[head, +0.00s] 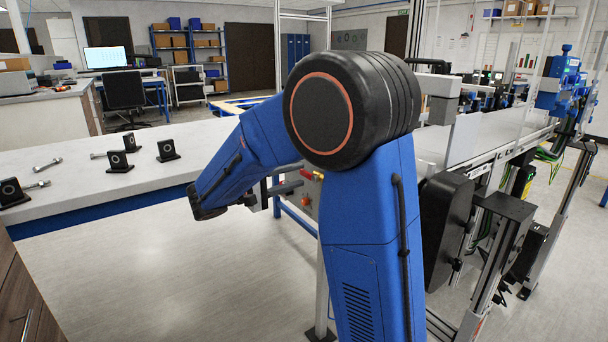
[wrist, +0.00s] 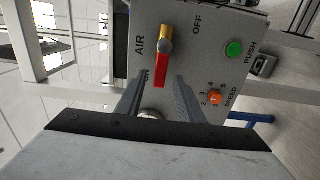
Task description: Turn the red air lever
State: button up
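The red air lever (wrist: 161,70) is on a grey control panel (wrist: 205,62) in the wrist view. A yellow part shows at its upper end, and its red handle points down the picture, beside partly hidden lettering that looks like "ON". "OFF" is printed to the upper right. My gripper (wrist: 158,80) is open, with one finger on each side of the lever's lower end in the picture. I cannot tell whether either finger touches it. In the head view the red lever (head: 312,175) shows small beside my gripper (head: 288,187), partly hidden by my arm.
A green push button (wrist: 234,49) and an orange speed knob (wrist: 215,98) sit right of the lever. The conveyor (head: 495,130) runs at the right. A white bench (head: 90,205) with several black blocks and bolts stands at the left.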

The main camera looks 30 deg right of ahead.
aim_at(303, 174)
jog(key=shift+d, duration=1.85)
grip_shut()
